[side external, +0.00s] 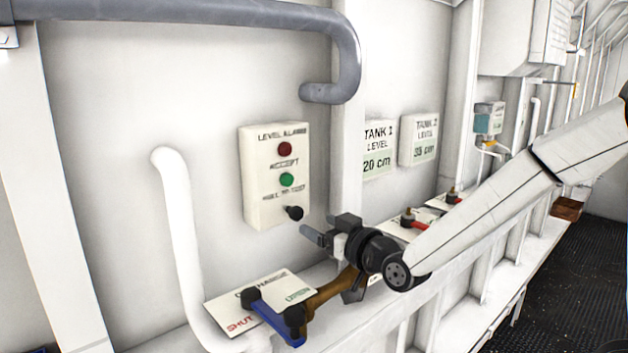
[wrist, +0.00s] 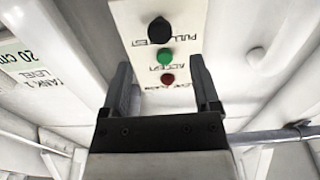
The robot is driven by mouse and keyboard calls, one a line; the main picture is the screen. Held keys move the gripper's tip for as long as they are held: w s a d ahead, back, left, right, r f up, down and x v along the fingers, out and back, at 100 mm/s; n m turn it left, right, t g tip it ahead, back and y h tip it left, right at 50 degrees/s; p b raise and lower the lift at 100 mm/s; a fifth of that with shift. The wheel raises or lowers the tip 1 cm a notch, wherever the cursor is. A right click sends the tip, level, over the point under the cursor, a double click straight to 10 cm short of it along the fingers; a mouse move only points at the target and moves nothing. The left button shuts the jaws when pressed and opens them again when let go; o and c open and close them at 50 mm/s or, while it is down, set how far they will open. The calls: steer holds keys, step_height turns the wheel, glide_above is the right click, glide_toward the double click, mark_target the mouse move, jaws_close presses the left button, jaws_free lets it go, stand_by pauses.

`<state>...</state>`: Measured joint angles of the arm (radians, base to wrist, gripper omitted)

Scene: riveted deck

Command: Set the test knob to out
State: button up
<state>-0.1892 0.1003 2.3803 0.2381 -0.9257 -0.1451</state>
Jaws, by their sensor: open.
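The level alarm panel (side external: 262,200) is a cream box on the white wall, with a red lamp (side external: 285,149), a green accept button (side external: 287,180) and a black test knob (side external: 294,212) at its bottom. In the wrist view the panel appears upside down, with the black knob (wrist: 159,30) at the top, above the green button (wrist: 165,61) and red lamp (wrist: 168,79). My gripper (side external: 308,236) is open and empty, just right of and below the knob in the side view. Its fingers (wrist: 165,85) point toward the panel, apart from the knob. I cannot tell the knob's exact setting.
A white pipe (side external: 180,220) stands left; a grey pipe (side external: 200,14) runs above. Tank level displays (side external: 379,150) hang right, above red-handled valves (side external: 412,220).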

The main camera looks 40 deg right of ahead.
mark_target(299, 215)
steer(key=shift+w, duration=0.15)
steer(key=shift+w, duration=3.75)
jaws_close()
